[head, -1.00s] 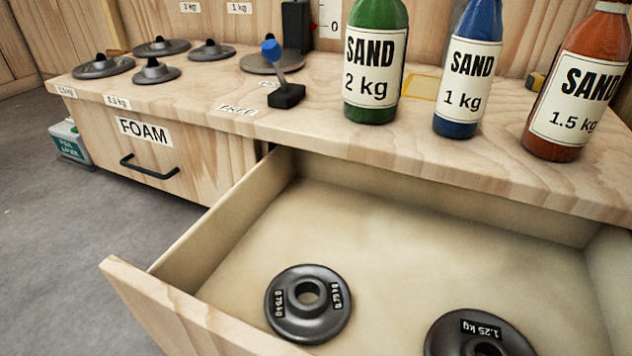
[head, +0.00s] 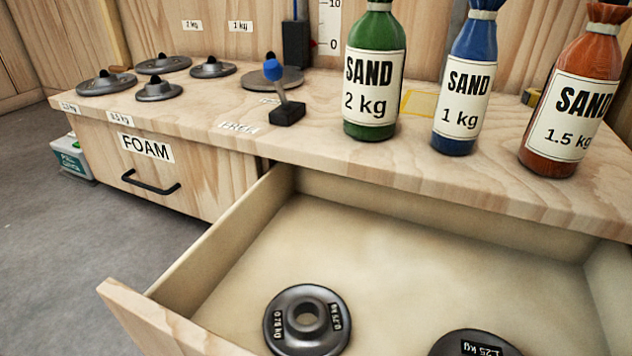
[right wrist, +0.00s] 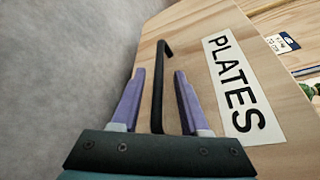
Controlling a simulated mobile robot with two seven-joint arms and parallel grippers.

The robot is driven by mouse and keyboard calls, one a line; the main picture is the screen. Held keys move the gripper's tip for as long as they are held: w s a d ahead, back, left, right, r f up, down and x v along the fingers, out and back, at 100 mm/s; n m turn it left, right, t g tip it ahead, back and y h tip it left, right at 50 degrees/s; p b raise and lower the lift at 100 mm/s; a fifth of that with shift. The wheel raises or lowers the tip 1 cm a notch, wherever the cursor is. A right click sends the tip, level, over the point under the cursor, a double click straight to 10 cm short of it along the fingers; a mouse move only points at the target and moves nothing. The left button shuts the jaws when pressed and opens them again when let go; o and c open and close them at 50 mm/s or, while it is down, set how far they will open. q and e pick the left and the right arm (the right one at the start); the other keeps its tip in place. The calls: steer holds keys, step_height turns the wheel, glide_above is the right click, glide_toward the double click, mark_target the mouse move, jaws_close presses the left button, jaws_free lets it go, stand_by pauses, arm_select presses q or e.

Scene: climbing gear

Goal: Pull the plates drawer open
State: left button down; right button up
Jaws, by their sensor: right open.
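The plates drawer (head: 165,318) is pulled out from under the bench in the head view, with its inside open to view. A 0.75 kg plate (head: 282,322) and a 1.25 kg plate (head: 473,343) lie in it. In the right wrist view, the drawer front (right wrist: 190,45) carries a PLATES label (right wrist: 235,88) and a black bar handle (right wrist: 158,90). My right gripper (right wrist: 159,75) is open, with its purple fingers on either side of the handle and visible gaps to it. My left gripper is in neither view.
The closed FOAM drawer (head: 190,185) is to the left. Green (head: 373,75), blue (head: 466,85) and red (head: 570,95) sand bottles stand on the bench top (head: 330,145). Several dark discs sit at the back left. A white-and-green container (head: 70,158) stands on the clear grey floor (head: 50,250).

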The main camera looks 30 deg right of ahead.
steer(key=v, duration=0.7)
steer(key=shift+s+d, duration=0.15)
steer(key=shift+s, duration=0.15)
steer(key=shift+r, duration=0.1)
steer(key=shift+p, duration=0.3)
steer(key=w+r+n+g+h+p, duration=0.15)
steer(key=w+r+n+p, duration=0.3)
steer(key=r+p, duration=1.15)
steer(key=w+r+n+g+p, duration=0.3)
steer(key=w+r+n+p, duration=0.15)
steer(key=r+p, duration=1.05)
steer(key=w+r+n+g+h+p, duration=0.15)
steer(key=w+r+n+p, duration=0.3)
steer(key=r+p, duration=1.15)
steer(key=s+d+r+n+g+h+p, duration=0.1)
steer(key=d+r+n+p, duration=0.1)
steer(key=r+p, duration=2)
steer(key=s+d+r+n+g+p, duration=0.1)
steer(key=d+r+n+g+p, duration=0.1)
steer(key=r+p, duration=2.1)
steer(key=s+d+r+n+g+h+p, duration=0.1)
steer(key=r+n+p, duration=0.3)
steer(key=r+p, duration=1.9)
step_height(320, 180, up, 11)
steer(key=shift+s+d+r+g+h, duration=0.3)
steer(key=shift+d+g, duration=0.1)
steer(key=shift+d, duration=0.5)
